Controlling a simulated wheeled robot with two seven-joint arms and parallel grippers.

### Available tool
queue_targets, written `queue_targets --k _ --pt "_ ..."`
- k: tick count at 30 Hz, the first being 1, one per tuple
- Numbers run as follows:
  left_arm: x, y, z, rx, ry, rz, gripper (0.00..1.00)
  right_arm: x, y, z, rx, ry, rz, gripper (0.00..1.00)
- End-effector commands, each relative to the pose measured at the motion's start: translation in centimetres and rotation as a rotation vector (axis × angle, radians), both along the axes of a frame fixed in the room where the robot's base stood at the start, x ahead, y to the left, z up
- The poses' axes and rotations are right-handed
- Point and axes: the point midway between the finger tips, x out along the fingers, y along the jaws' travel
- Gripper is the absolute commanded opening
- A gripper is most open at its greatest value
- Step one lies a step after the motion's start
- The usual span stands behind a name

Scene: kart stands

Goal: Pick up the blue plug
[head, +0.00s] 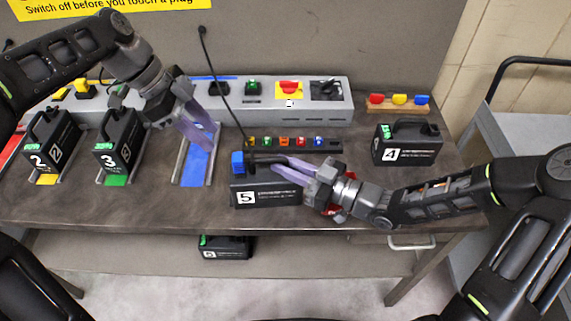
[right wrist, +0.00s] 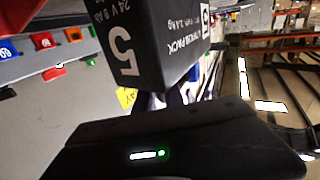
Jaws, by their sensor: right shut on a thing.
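The blue plug (head: 238,162) shows at the left end of black battery pack 5 (head: 265,198), with a thin dark cord rising above it. I cannot tell whether it is seated in the pack or only beside it. My right gripper (head: 283,168) is shut on the top of pack 5, at its handle, to the right of the plug. Pack 5 fills the upper middle of the right wrist view (right wrist: 135,45), its label upside down. My left gripper (head: 200,133) hangs over the empty blue bay (head: 196,166); its jaw gap is unclear.
Packs 2 (head: 51,140) and 3 (head: 120,140) stand in bays at left; pack 4 (head: 407,142) stands at right. A grey socket strip (head: 340,110) runs along the back. A row of coloured blocks (head: 300,142) lies behind pack 5. Another pack (head: 225,247) sits below the table.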

Motion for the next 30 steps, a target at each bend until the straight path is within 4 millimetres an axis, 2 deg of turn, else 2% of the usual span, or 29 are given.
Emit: queue_targets --k 8,13,16,20,24,30 --pt "0.0 0.0 0.0 0.0 0.0 0.0 0.36 0.0 0.0 0.0 0.0 0.0 0.0 0.0" --pt "0.1 0.6 -0.2 0.0 0.005 0.014 0.49 0.0 0.0 0.0 0.0 0.0 -0.001 0.0" --pt "0.3 2.1 -1.2 0.0 0.029 0.048 0.56 0.0 0.0 0.0 0.0 0.0 -0.001 0.0" --pt "0.4 4.6 -4.4 -0.011 0.102 0.106 0.56 0.0 0.0 0.0 0.0 0.0 -0.001 0.0" --pt "-0.3 6.4 -9.4 -0.063 0.225 0.152 0.56 0.0 0.0 0.0 0.0 0.0 0.0 0.0" --pt "-2.5 6.4 -16.4 -0.263 0.397 0.188 0.56 0.0 0.0 0.0 0.0 0.0 -0.001 0.0"
